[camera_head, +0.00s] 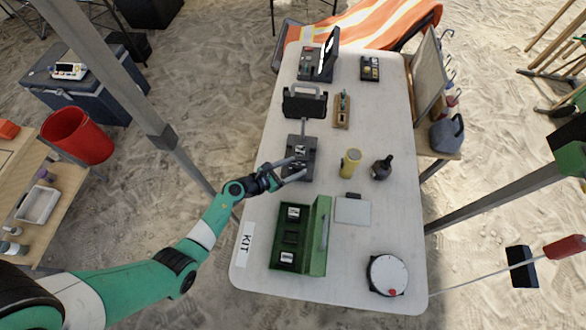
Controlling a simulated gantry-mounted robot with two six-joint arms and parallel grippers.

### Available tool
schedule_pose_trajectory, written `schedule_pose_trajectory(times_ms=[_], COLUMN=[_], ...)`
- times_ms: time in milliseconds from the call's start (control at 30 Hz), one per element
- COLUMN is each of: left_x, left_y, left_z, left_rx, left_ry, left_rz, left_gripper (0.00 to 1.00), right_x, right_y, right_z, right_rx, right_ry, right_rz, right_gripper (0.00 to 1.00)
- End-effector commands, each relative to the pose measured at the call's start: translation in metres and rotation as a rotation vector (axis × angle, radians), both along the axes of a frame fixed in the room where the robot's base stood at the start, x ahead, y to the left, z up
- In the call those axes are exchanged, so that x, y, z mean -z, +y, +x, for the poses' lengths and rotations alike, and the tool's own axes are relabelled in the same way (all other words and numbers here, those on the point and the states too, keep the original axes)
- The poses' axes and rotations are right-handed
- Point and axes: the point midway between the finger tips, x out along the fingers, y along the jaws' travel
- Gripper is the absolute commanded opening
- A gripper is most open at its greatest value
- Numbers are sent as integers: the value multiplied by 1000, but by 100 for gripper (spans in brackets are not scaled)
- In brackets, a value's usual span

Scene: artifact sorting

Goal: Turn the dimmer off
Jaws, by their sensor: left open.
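My left gripper (297,168) reaches in from the left over the table, its two fingers apart. The fingers are at the left and near side of a dark box-like base (301,145). A thin post runs from this base to a dark panel (304,103) behind it, like a lamp. The base may carry the dimmer, but its control is too small to make out and the fingers partly cover it. I cannot tell whether the fingers touch it. My right gripper is not in view.
An open green case (318,237) stands near the gripper. A yellow cylinder (350,163), dark bottle (382,168), grey flat plate (352,210) and round white device (388,275) are to the right. A wooden stand (342,112) is behind. The table's (340,287) front middle is clear.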

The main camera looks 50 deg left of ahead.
Motion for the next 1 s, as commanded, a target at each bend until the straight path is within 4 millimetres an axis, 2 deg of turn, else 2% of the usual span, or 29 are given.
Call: schedule_pose_trajectory(times_ms=[167, 533, 833, 1000], left_x=[-1, 0, -1, -3], left_y=[0, 0, 0, -3], left_z=[0, 0, 0, 0], left_rx=[0, 0, -9, -51], left_ry=[0, 0, 0, 1], left_rz=[0, 0, -1, -2], left_gripper=[64, 0, 0, 0], right_x=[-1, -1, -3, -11], right_y=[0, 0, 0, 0], right_z=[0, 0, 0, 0], right_rx=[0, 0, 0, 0], right_ry=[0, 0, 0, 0], right_rz=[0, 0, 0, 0], right_gripper=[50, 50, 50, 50])
